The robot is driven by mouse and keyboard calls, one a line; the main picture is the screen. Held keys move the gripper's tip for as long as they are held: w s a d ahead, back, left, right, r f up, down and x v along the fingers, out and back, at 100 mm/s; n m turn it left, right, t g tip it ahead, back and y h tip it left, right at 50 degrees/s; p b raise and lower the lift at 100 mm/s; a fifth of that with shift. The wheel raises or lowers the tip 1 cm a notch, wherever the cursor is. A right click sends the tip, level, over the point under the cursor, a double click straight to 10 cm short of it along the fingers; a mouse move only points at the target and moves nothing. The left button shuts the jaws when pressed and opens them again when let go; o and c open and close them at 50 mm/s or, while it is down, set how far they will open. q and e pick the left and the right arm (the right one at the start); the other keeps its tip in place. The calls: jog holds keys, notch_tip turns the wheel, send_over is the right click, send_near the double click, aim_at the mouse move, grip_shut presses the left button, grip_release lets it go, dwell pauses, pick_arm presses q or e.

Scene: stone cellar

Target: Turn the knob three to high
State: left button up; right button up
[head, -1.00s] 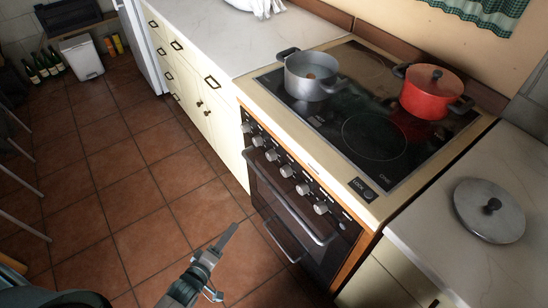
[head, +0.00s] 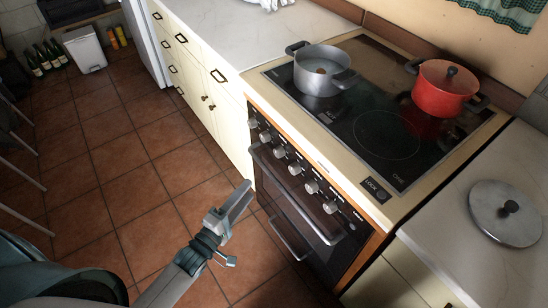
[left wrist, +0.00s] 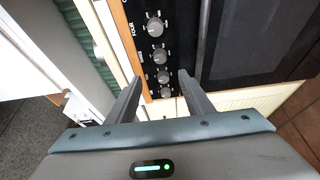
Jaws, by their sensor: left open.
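A row of several grey round knobs runs along the dark front panel of the stove (head: 350,42). In the left wrist view the label beside the top knob (left wrist: 155,27) seems to read "FOUR". The knob below it (left wrist: 159,57) has a label too small to read, so I cannot be sure which is knob three. In the head view the labels are unreadable; the third knob from the left (head: 279,152) is in plain sight. My left gripper (head: 242,194) is open and empty, apart from the panel, its fingers pointing toward the knobs. My right gripper is not in view.
A grey pot (head: 322,72) and a red lidded pot (head: 445,90) stand on the hob. A loose lid (head: 505,212) lies on the right counter. The oven handle (head: 292,200) sticks out below the knobs. The tiled floor before the stove is clear.

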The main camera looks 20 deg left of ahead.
aim_at(277, 155)
pick_arm(q)
jog(key=p+x, duration=0.2)
jog(key=x, duration=1.2)
jog(key=shift+w, duration=0.4)
jog(key=shift+w+d, duration=0.2)
jog(key=shift+w, duration=0.5)
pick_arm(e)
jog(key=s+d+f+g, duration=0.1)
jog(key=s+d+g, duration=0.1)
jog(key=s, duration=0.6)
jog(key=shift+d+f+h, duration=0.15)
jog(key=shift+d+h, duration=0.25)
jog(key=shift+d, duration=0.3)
pick_arm(q)
jog(key=shift+f, duration=0.1)
jog(key=c, duration=1)
